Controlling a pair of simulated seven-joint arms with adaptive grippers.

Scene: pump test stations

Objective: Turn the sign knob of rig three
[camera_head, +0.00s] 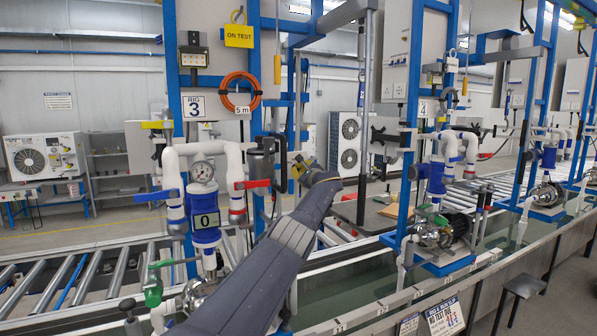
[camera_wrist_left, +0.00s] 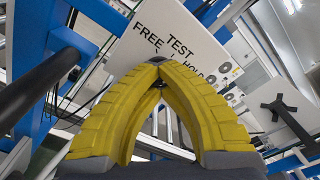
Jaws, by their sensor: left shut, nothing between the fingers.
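Rig three stands on blue posts at the left of the head view, marked by a number 3 plate (camera_head: 195,107). A yellow ON TEST sign (camera_head: 239,36) hangs near its top. In the left wrist view, a white panel (camera_wrist_left: 188,30) carries the words FREE, TEST and HOLD. I cannot make out a knob on it; my fingers cover part of the panel. My left gripper (camera_head: 302,165) is right of rig three's post in the head view. In the wrist view its yellow fingers (camera_wrist_left: 159,62) meet at the tips, shut and empty, in front of the panel's lower edge. My right gripper is not in view.
Rig three's white pipes, gauge (camera_head: 202,171) and red lever (camera_head: 252,184) stand left of my arm. An orange hose coil (camera_head: 239,92) hangs above. A black cross-shaped handle (camera_head: 385,138) is to the right; one also shows in the wrist view (camera_wrist_left: 278,108).

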